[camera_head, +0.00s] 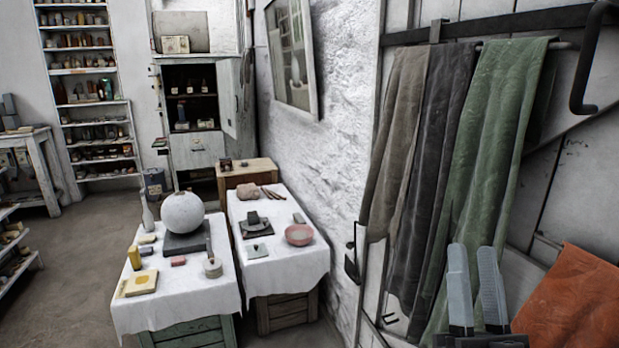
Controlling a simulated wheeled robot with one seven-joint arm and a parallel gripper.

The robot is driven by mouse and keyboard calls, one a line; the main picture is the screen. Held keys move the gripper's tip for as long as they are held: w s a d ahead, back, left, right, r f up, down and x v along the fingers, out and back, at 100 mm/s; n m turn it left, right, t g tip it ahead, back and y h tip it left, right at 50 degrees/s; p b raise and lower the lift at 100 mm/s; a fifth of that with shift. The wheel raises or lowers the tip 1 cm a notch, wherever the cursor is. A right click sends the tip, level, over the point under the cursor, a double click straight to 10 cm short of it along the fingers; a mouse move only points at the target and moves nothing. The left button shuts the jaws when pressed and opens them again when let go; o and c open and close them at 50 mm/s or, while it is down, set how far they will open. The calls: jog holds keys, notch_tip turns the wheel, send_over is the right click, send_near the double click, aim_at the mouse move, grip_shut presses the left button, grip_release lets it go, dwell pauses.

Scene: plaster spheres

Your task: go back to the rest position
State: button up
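My gripper (472,252) is at the lower right, with its two grey fingers pointing up. The fingers stand apart with a gap between them, and nothing shows in the gap. Behind them hangs a green cloth (497,135); I cannot tell how close it is. The rest of my arm is out of the picture.
Two white-draped tables stand at centre left. The left one (215,291) bears a plaster sphere (182,213) on a dark block; the other bears a pink bowl (299,235). An orange cloth (580,305) is right of my gripper. Floor (75,270) at left is clear.

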jog(key=s+a+f+n+g+y, duration=0.1)
jog(key=s+f+n+g+y, duration=0.4)
jog(key=s+f, duration=0.95)
jog(key=s+f+g+h, duration=0.1)
jog(key=s+f+g, duration=0.2)
jog(key=s+f, duration=0.3)
jog(key=s+f+g+h, duration=0.1)
jog(key=s+f+g, duration=0.3)
jog(key=s, duration=0.9)
notch_tip(320, 180, down, 3)
jog(key=shift+s+r+g+h, duration=0.15)
jog(key=shift+r+g+h, duration=0.05)
jog(key=shift+g+h, duration=0.1)
